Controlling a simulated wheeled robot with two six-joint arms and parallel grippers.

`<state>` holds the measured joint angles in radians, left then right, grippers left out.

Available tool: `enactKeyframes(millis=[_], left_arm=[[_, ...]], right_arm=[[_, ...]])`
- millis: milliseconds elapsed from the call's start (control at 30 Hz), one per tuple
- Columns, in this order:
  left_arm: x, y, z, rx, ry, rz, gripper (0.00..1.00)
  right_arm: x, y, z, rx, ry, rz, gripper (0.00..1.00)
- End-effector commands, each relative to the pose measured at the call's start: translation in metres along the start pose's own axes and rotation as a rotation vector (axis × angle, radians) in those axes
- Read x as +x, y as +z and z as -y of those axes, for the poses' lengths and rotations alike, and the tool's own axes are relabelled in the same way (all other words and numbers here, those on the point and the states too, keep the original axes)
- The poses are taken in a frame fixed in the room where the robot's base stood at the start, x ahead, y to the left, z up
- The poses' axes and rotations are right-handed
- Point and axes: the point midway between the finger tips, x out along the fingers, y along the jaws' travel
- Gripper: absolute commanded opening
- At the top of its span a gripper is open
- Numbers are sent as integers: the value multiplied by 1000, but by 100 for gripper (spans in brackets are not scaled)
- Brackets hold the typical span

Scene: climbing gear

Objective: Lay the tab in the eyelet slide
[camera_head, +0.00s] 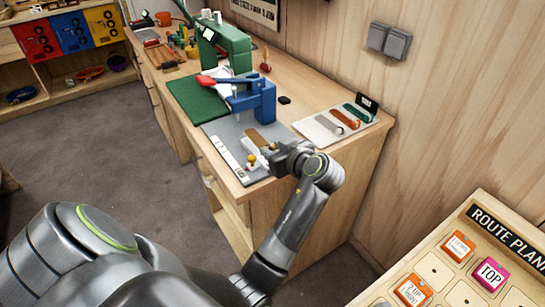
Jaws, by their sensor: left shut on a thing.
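My left gripper (271,157) reaches in over the front right of the grey mat (214,130) on the workbench. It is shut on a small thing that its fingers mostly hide. A flat brown piece (257,137), which looks like the tab, shows just beyond the fingers; I cannot tell exactly where it meets them. Pale parts and a small yellow knob (251,158) lie beside the fingers, perhaps the eyelet slide; the detail is too small to tell. My right gripper is not in view.
A white strip (228,158) lies along the mat's front left. A green machine (233,47) and green mat (196,97) are farther back. A white board (327,129) with coloured strips lies to the right. A route-plan board (443,269) is at the lower right.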

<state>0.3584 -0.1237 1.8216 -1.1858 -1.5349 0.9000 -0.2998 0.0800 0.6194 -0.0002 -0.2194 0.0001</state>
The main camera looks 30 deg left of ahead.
Motion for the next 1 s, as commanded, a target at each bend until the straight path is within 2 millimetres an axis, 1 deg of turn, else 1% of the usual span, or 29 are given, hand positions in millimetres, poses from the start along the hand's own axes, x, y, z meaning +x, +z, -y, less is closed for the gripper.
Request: enactKeyframes(millis=[100,200,467,600,633,700,867,1000], left_arm=[[7,18,1,6,-2,2,9],[11,27,0,3,-1,2,9],[12,30,0,1,0,1,9],[14,34,0,1,0,1,9],[13,33,0,1,0,1,32],[13,32,0,1,0,1,39],[13,32,0,1,0,1,39],[11,27,0,1,0,1,39]], right_arm=[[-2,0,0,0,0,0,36],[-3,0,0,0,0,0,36],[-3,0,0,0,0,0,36],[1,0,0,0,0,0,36],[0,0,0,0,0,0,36],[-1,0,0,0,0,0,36],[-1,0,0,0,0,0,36],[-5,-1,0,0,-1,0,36]])
